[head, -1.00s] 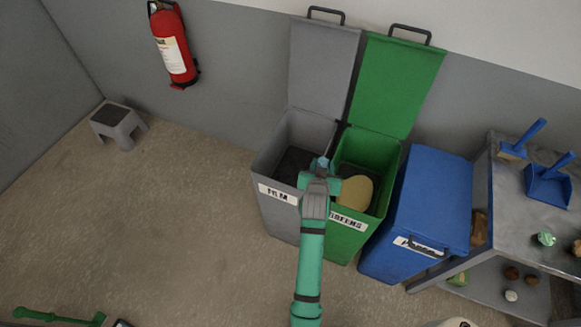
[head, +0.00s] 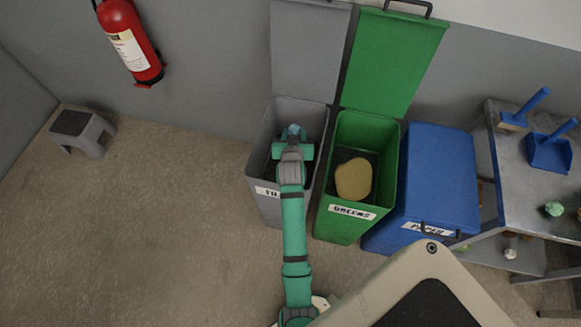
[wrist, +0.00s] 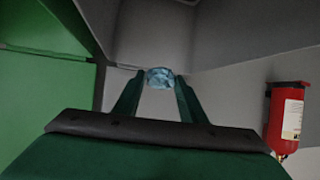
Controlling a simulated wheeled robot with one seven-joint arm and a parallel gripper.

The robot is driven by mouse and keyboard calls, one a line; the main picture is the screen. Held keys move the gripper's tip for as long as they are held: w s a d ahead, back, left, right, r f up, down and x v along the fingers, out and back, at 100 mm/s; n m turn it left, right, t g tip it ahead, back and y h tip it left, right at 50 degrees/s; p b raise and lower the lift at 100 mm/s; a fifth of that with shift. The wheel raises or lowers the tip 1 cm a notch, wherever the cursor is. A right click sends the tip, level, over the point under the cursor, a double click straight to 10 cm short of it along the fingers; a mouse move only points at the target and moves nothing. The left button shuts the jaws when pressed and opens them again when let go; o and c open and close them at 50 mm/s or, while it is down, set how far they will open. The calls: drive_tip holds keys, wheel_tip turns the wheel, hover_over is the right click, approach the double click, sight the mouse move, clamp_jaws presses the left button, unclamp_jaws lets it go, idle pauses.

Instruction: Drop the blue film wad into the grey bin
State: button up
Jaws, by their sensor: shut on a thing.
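The blue film wad (wrist: 159,78) is pale blue and crumpled, held between the two fingertips of my gripper (wrist: 158,84) in the wrist view. In the head view my gripper (head: 293,140) is over the open mouth of the grey bin (head: 267,205), and a bit of the wad (head: 293,131) shows at its far end. The grey bin has its lid up against the wall, and its front label is partly covered by my arm. My gripper is shut on the wad. How far it is above or inside the rim is hard to tell.
The open green bin (head: 340,228), labelled GREENS, stands just right of the grey bin and holds a tan rounded thing (head: 353,179). A closed blue bin (head: 437,185) and a grey table (head: 520,170) are further right. A fire extinguisher (head: 130,45) and step stool (head: 82,132) are left.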

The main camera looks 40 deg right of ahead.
drive_tip(key=shift+f, duration=1.3)
drive_tip(key=o, duration=1.1)
drive_tip(key=shift+s+a, duration=0.1)
drive_tip(key=shift+s, duration=0.05)
drive_tip(key=v, duration=1)
drive_tip(key=shift+s+a+r, duration=0.15)
drive_tip(key=shift+s+r, duration=0.05)
